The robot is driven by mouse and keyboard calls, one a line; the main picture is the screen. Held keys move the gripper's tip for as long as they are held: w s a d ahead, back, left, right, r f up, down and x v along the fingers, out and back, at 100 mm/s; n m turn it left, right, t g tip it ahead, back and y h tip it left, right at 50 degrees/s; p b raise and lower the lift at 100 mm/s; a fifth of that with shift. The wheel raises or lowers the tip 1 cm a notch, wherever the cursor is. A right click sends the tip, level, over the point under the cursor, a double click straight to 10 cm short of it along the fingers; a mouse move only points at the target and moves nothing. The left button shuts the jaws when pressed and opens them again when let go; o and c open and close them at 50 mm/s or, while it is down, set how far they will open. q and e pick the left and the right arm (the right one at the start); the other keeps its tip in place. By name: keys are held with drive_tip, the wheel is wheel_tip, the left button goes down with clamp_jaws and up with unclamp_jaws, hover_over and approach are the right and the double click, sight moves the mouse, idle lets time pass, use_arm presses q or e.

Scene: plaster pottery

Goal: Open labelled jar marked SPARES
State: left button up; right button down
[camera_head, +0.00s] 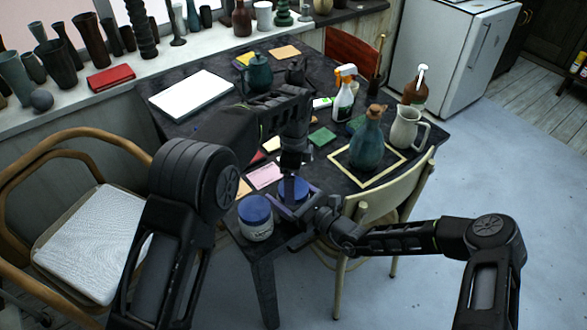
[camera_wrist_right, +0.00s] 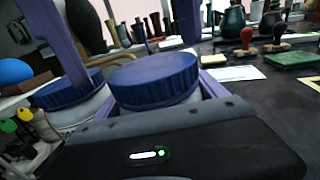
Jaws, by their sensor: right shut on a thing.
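A pale jar with a blue lid (camera_head: 293,190) stands at the table's near corner, partly hidden by my grippers. My right gripper (camera_head: 297,203) is shut around it, with purple fingers at its sides. In the right wrist view the jar's ribbed blue lid (camera_wrist_right: 152,80) is on, and its label is hidden. A second white jar (camera_head: 256,219) with a blue lid stands just left of it. It carries dark lettering too small to read. It also shows in the right wrist view (camera_wrist_right: 85,105). My left gripper (camera_head: 292,167) points down over the held jar; its fingers are unclear.
A blue-green bottle (camera_head: 367,145), a white pitcher (camera_head: 407,130) and spray bottles (camera_head: 345,95) stand on the table's right side. A white board (camera_head: 190,92) lies at the back left. Chairs flank the table (camera_head: 260,262); a cream chair (camera_head: 385,200) is close to my right arm.

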use_arm(q)
drive_tip(key=shift+f, duration=1.05)
drive_tip(key=shift+c, duration=0.2)
drive_tip(key=c, duration=1.3)
drive_tip(key=o, duration=1.4)
drive_tip(key=shift+o, duration=0.2)
drive_tip(key=shift+r, duration=0.1)
drive_tip(key=shift+r, duration=2.2)
